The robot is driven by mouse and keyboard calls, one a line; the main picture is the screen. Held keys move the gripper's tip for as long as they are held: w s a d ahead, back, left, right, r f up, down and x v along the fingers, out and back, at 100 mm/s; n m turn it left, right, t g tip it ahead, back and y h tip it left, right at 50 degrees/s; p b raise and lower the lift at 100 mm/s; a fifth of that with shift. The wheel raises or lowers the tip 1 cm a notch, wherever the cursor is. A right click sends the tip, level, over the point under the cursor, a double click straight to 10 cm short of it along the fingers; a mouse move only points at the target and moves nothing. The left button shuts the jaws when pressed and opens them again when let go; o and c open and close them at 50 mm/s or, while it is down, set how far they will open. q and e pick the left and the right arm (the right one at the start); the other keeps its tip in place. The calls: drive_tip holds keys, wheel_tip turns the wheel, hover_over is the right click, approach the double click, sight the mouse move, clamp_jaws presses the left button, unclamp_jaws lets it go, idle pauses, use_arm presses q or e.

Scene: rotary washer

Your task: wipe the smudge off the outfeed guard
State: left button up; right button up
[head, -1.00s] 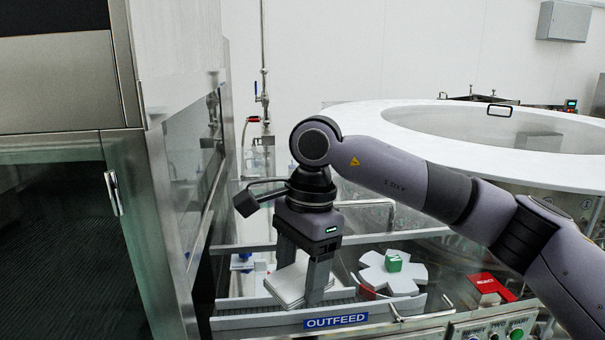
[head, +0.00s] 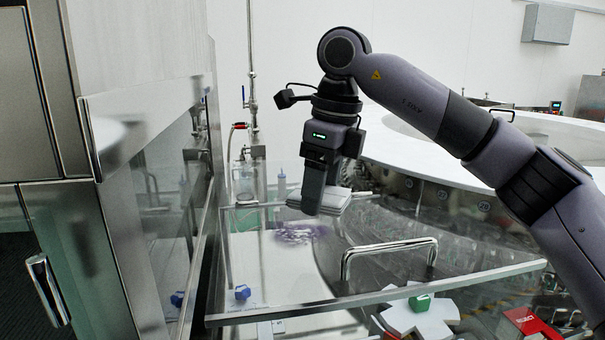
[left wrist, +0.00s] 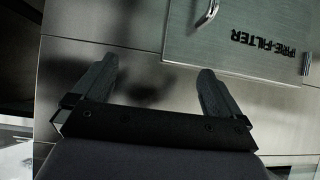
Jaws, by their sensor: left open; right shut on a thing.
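A purple-grey smudge (head: 300,234) shows on the clear outfeed guard (head: 272,270), toward its upper part. My right gripper (head: 315,205) is shut on a folded white cloth (head: 335,200) and holds it just above and right of the smudge in the head view. I cannot tell whether the cloth touches the guard. My left gripper (left wrist: 155,85) is open and empty in the left wrist view, in front of a steel cabinet face; it is not in the head view.
A curved metal handle (head: 390,246) sits on the guard to the right. A steel cabinet (head: 110,200) stands close on the left. A pre-filter panel (left wrist: 240,40) with handles shows in the left wrist view.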

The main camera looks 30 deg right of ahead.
sight(315, 247)
drive_tip(key=shift+w, duration=0.4)
drive_tip(key=shift+s+f, duration=0.15)
drive_tip(key=shift+f, duration=0.45)
wheel_tip(315, 247, down, 4)
drive_tip(key=shift+r+b, duration=0.1)
drive_tip(key=shift+b, duration=0.9)
drive_tip(key=shift+f+b, duration=0.35)
drive_tip(key=shift+f, duration=0.15)
use_arm(q)
wheel_tip(315, 247, down, 3)
drive_tip(key=shift+w, duration=0.1)
drive_tip(key=shift+f+b, duration=0.6)
drive_tip(key=shift+b, duration=0.05)
use_arm(e)
drive_tip(key=shift+f, duration=1)
